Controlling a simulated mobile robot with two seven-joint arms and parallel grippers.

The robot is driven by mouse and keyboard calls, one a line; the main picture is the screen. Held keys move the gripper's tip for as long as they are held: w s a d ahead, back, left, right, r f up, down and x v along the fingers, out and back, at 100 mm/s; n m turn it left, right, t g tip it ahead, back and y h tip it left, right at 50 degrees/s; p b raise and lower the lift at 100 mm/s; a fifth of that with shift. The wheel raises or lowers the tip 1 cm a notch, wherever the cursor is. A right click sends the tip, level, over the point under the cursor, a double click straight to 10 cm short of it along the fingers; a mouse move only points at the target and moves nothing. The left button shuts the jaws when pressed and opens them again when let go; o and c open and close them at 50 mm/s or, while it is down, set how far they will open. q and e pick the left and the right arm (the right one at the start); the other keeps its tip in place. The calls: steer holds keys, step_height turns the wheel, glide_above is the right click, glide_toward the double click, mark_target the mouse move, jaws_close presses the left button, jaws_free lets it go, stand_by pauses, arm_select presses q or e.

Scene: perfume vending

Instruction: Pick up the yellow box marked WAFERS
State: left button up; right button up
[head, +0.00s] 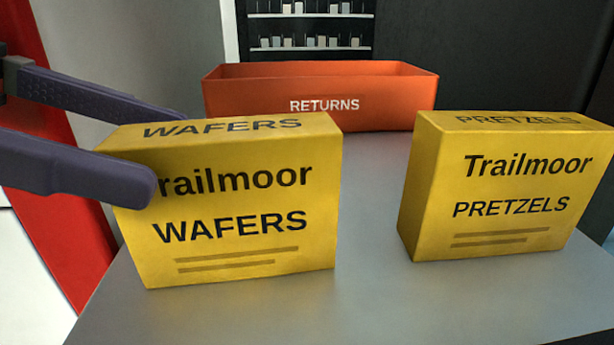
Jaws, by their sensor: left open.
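The yellow box marked WAFERS (240,245) stands upright on the grey table, left of centre in the head view. My left gripper (168,152) comes in from the left and is open. Its near finger lies in front of the box's front face, covering the first letter of "Trailmoor". Its far finger reaches behind the box's upper left edge, and its tip is partly hidden there. The box's left end is between the two fingers; I cannot tell whether either touches it. My right gripper is not in view.
A yellow box marked PRETZELS (500,225) stands to the right, with a clear gap between. An orange bin marked RETURNS (320,105) is behind the boxes. Bare grey table (370,290) shows in front. Shelves (308,25) with small items are at the back.

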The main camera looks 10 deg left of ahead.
mark_target(228, 168)
arm_select(q)
steer(key=shift+s+r+x, duration=0.1)
steer(key=shift+s+x, duration=0.05)
steer(key=shift+x, duration=1.35)
steer(key=shift+s+r+x, duration=0.1)
steer(key=shift+s+x, duration=0.05)
steer(key=shift+x, duration=1.3)
steer(key=shift+d, duration=0.15)
jaws_close()
